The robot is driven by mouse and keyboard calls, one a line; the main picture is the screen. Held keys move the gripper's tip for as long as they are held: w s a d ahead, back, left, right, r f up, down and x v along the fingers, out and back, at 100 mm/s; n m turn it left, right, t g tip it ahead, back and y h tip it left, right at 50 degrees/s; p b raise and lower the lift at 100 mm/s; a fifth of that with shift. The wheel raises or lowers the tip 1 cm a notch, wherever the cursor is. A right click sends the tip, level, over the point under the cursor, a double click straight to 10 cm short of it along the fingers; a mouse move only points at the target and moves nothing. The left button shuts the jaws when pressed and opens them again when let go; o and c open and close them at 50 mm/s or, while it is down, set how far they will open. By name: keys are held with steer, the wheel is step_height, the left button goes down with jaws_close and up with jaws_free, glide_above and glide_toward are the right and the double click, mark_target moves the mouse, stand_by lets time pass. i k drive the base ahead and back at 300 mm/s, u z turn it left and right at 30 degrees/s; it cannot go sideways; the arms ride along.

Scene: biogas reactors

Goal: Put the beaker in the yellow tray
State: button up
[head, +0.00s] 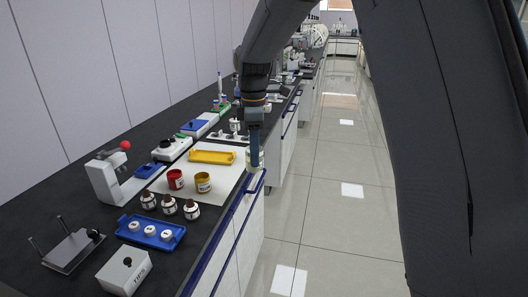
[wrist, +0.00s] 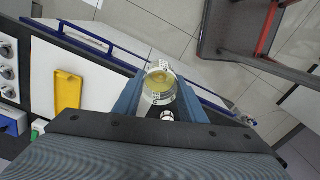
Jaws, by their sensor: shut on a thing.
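The beaker (wrist: 160,82) is clear glass with yellowish contents and shows from above in the wrist view, between the two blue fingers. My gripper (wrist: 159,96) is shut on it. In the head view, my gripper (head: 255,152) is at the bench's right edge, and the beaker (head: 261,158) is mostly hidden behind a finger. The yellow tray (head: 212,157) lies on the white mat, left of my gripper. It also shows in the wrist view (wrist: 68,92), left of the beaker, and looks empty.
A blue rail (head: 233,222) runs along the bench front.

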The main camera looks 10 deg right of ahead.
mark_target(212, 157)
steer(key=z, duration=0.85)
steer(key=i, duration=3.05)
steer(key=u, duration=3.1)
steer(key=i, duration=0.5)
steer(key=u, duration=0.05)
